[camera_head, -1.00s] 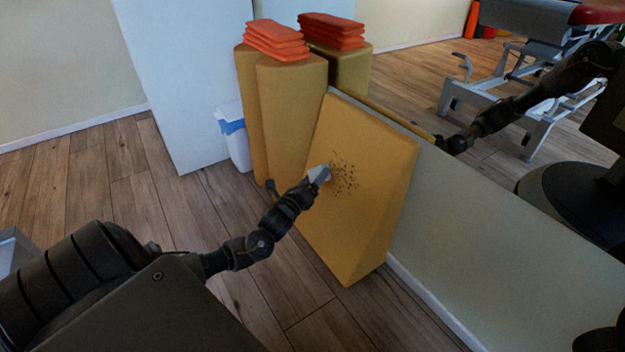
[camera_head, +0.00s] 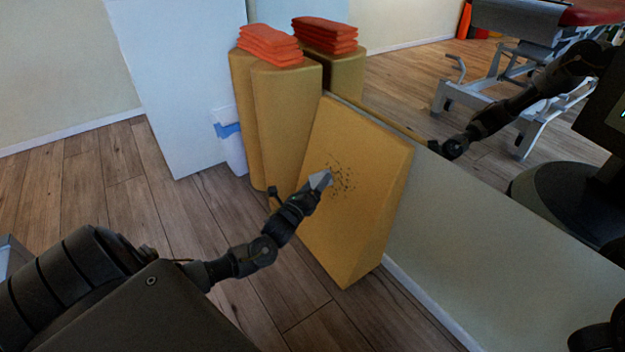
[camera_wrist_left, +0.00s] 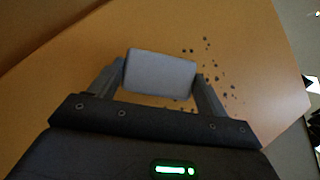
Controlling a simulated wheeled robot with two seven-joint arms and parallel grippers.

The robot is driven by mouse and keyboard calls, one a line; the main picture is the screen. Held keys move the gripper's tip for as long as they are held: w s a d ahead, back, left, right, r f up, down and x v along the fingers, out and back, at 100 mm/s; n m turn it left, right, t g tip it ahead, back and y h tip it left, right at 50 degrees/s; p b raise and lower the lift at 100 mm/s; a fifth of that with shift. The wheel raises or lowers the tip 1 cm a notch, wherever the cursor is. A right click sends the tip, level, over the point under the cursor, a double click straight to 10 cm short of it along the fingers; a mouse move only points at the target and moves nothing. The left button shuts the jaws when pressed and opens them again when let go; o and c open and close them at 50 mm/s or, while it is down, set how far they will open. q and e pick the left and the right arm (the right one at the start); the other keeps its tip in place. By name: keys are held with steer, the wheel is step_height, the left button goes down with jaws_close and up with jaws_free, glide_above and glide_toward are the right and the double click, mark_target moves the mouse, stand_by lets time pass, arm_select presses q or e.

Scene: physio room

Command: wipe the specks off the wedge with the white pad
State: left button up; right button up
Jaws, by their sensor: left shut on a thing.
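The yellow wedge (camera_head: 362,225) leans against the wall, its broad face tilted towards me. Dark specks (camera_head: 343,182) are scattered over the middle of that face; in the left wrist view, specks (camera_wrist_left: 213,72) show above and to the right of the pad. My left gripper (camera_head: 314,187) is shut on the white pad (camera_head: 321,179) at the left edge of the specks. In the left wrist view the pad (camera_wrist_left: 160,75) sits between both fingers, close over the wedge face (camera_wrist_left: 262,65). I cannot tell whether it touches. My right gripper is not seen directly.
Yellow rollers (camera_head: 287,120) stand left of the wedge with folded orange cloths (camera_head: 270,45) on top. A white bin (camera_head: 231,145) stands beside them. A mirror behind the wedge reflects my arm and a treatment table (camera_head: 515,75).

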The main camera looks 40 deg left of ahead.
mark_target(350, 193)
arm_select(q)
steer(key=d+p, duration=0.1)
steer(key=d, duration=0.1)
steer(key=s+d+p, duration=0.1)
steer(key=d+p, duration=0.1)
steer(key=d, duration=0.1)
steer(key=shift+s+r, duration=0.15)
steer(key=shift+s, duration=0.05)
steer(key=shift+d, duration=0.1)
steer(key=shift+s+d+p, duration=0.2)
steer(key=shift+d+p, duration=0.35)
steer(key=shift+d, duration=0.05)
steer(key=shift+s+d+p, duration=0.15)
steer(key=shift+d+p, duration=0.35)
steer(key=shift+d, duration=0.05)
steer(key=shift+s+d, duration=0.15)
steer(key=shift+d, duration=0.35)
steer(key=shift+s+d+p, duration=0.15)
steer(key=shift+d+p, duration=0.35)
steer(key=shift+d, duration=0.1)
steer(key=shift+s+d+p, duration=0.15)
steer(key=shift+d+p, duration=0.35)
steer(key=shift+d, duration=0.05)
steer(key=shift+s+d, duration=0.15)
steer(key=shift+d, duration=0.35)
steer(key=shift+w+r+p, duration=0.3)
steer(key=shift+r+p, duration=0.45)
steer(key=shift+p, duration=0.3)
steer(key=shift+f, duration=0.1)
